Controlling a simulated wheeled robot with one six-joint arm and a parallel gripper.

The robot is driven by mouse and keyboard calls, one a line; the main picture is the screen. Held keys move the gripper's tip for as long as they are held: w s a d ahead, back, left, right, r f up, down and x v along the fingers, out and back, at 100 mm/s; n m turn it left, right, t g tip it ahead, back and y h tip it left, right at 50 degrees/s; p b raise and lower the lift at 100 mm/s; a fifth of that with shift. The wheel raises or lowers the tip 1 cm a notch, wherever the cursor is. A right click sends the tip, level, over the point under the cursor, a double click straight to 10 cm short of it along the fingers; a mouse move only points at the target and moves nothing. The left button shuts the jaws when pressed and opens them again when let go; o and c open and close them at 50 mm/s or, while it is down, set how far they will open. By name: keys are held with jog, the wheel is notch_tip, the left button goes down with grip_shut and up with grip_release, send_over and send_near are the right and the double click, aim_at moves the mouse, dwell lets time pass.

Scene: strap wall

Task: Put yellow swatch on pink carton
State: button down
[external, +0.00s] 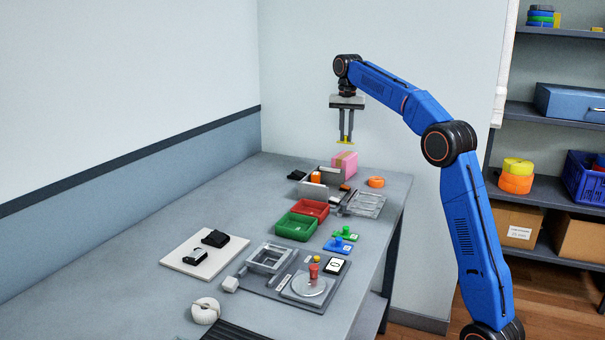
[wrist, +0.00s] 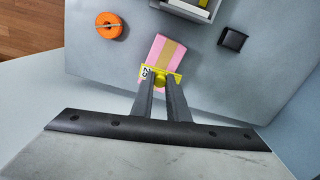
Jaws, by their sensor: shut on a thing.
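The yellow swatch (wrist: 174,76) is a small flat yellow plate with a knob and a dark mark on one end. My gripper (external: 346,139) is shut on it by the knob. The swatch also shows under the fingertips in the external view (external: 345,143). The pink carton (external: 344,162) stands at the far end of the table, with a tan band across its top. In the wrist view the carton (wrist: 156,53) lies beyond and partly behind the swatch. The swatch is in the air above the carton, with a visible gap in the external view.
An orange ring (external: 376,182) lies on the table to the right of the carton. A grey open container (external: 312,190) with an orange item stands in front of it. Red (external: 310,208) and green (external: 296,226) trays are nearer. A dark block (wrist: 232,39) shows in the wrist view.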

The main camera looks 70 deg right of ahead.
aim_at(345, 142)
jog(key=shift+f, duration=2.3)
jog(key=c, duration=1.7)
grip_release()
jog(key=shift+f, duration=0.1)
notch_tip(345, 142, up, 8)
jog(key=shift+f, duration=0.15)
jog(key=shift+a, duration=0.1)
